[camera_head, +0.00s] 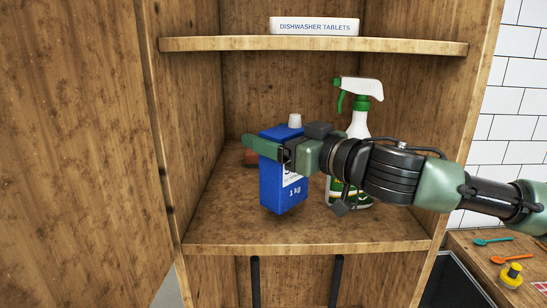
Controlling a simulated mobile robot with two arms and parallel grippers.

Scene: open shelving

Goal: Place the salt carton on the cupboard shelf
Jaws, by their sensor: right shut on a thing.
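The salt carton is a blue box (281,196) with a white label reading "1 kg" and a pale cap on top. My right gripper (268,148) comes in from the right and is shut on the carton's upper part. The carton is upright, inside the open wooden cupboard, over the lower shelf (230,229). I cannot tell whether its base touches the shelf. The gripper and wrist hide part of its label. My left gripper is not in view.
A white and green spray bottle (359,122) stands behind my right arm, partly hidden. A reddish-brown item (251,157) is partly hidden behind the carton. A dishwasher tablets box (314,26) sits on the upper shelf (230,44). The shelf's front left is clear.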

